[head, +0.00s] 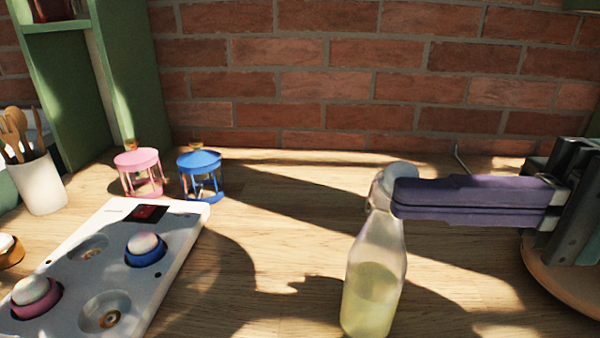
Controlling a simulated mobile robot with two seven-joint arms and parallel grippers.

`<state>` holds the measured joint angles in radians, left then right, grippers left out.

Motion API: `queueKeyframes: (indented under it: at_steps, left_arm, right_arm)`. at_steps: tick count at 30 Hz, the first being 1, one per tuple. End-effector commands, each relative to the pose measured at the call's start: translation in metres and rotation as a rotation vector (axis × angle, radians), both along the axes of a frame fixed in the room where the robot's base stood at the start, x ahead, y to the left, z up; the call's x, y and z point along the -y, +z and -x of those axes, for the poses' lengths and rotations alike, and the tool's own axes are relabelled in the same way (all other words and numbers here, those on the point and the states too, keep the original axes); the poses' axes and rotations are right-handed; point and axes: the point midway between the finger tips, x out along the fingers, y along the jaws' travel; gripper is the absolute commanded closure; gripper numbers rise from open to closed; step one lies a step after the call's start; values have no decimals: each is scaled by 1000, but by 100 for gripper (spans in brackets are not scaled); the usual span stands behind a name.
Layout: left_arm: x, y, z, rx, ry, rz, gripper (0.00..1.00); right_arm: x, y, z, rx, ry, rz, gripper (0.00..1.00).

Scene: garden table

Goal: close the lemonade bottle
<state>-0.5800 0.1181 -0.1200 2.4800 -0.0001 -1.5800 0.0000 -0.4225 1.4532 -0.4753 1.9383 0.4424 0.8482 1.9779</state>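The lemonade bottle (374,280) stands upright on the wooden table, right of the middle, with pale yellow liquid in its lower part. A light grey stopper (401,171) shows at its mouth. My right gripper (398,198) comes in level from the right, its two purple fingers together with only a thin line between them. Its fingertips are at the bottle's neck, just below the stopper, and hide part of the neck. Whether the tips touch the bottle, and whether the stopper is fully seated, I cannot tell. My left gripper is not in view.
A white tray (186,243) with round hollows and egg-like pieces lies at the left. Small pink (139,174) and blue (200,174) lantern-like stands are behind it. A white utensil pot (40,184) is at far left. A brick wall closes the back. The table's middle is clear.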

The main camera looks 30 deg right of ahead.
Motion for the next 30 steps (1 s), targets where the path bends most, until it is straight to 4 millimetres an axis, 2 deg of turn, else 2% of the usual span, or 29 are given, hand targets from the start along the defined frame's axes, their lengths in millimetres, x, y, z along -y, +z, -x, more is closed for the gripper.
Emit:
queueKeyframes:
  at_steps: [30]
  left_arm:
    - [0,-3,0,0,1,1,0]
  right_arm:
    - [7,6,-11,1,0,1,100]
